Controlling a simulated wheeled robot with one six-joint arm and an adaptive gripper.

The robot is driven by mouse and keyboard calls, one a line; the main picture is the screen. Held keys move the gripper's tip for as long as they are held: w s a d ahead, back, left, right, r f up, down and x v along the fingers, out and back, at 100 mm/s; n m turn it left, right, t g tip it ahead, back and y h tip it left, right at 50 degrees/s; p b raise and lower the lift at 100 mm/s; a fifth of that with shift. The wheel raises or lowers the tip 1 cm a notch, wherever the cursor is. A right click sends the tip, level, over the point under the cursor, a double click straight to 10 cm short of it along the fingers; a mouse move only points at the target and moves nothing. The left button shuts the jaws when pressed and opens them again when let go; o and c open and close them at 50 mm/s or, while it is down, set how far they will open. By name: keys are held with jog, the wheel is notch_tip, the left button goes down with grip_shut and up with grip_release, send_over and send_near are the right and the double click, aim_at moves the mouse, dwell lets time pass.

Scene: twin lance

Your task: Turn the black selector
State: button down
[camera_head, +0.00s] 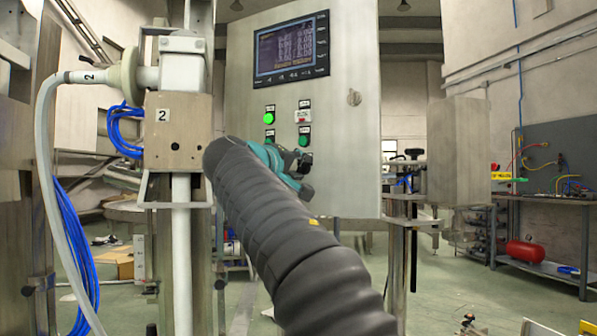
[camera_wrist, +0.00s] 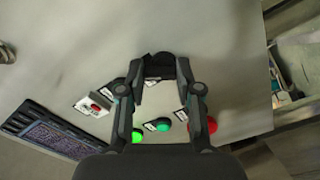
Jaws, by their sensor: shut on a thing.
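The black selector (camera_wrist: 158,58) is on the grey panel face, at the top middle of the wrist view. My gripper (camera_wrist: 161,74) reaches to it, with one fingertip on each side, and is shut on it. The fingertips hide part of the selector, and I cannot tell its exact angle. The selector cannot be made out there.
A lit green button (camera_wrist: 137,136), a darker green button (camera_wrist: 162,125) and a red button (camera_wrist: 211,125) are close to my fingers. A display screen (camera_head: 291,49) is higher on the panel. A steel post with blue cables (camera_head: 122,130) stands left of my arm.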

jog(key=shift+f+m+b, duration=0.1)
jog(key=shift+m+b, duration=0.25)
jog(key=shift+m, duration=0.95)
jog(key=c, duration=0.8)
grip_release()
jog(key=v, duration=1.2)
